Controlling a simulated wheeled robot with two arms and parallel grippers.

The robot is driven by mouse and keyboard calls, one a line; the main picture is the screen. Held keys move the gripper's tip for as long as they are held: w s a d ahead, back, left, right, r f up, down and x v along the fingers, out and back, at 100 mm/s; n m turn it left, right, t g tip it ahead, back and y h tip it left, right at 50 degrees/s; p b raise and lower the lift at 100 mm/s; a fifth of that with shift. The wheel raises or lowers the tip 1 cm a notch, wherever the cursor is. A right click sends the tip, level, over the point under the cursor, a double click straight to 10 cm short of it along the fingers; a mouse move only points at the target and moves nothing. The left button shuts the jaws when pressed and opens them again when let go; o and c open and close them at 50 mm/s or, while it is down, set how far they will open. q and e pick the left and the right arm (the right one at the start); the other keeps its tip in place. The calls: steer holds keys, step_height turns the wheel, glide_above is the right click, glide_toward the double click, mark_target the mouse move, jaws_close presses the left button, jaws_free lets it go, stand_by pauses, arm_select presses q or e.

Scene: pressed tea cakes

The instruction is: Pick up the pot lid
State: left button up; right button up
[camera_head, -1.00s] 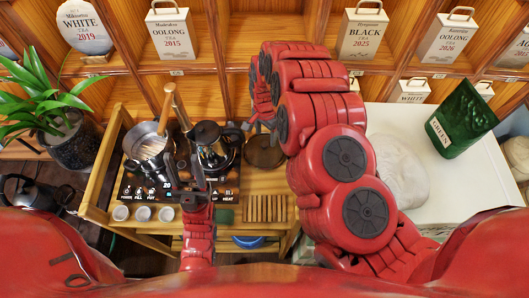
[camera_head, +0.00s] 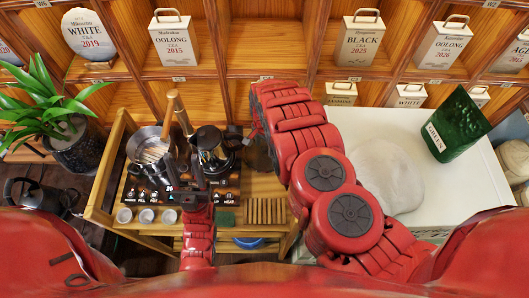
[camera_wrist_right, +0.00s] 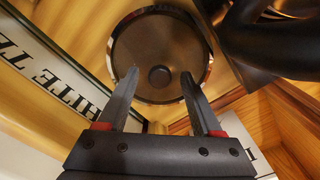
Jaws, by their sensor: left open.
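The pot lid is a round dark disc with a shiny rim and a small dark knob. In the right wrist view the lid (camera_wrist_right: 145,45) lies on the wooden surface ahead of my right gripper (camera_wrist_right: 160,73). That gripper is open and empty, with its two fingers on either side of the knob in the picture; how far above it they are, I cannot tell. In the head view the lid (camera_head: 258,155) is mostly hidden by my right arm. My left gripper (camera_head: 198,172) is open in front of the dark glass kettle (camera_head: 209,148).
The kettle's dark body (camera_wrist_right: 275,40) is close to the lid in the right wrist view. A metal pan (camera_head: 142,143) with a wooden-handled tool stands left on the stove. Small cups (camera_head: 146,215) and a slatted wooden rack (camera_head: 265,211) sit in front. Shelves with tea boxes stand behind.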

jaws_close()
stand_by(1.2)
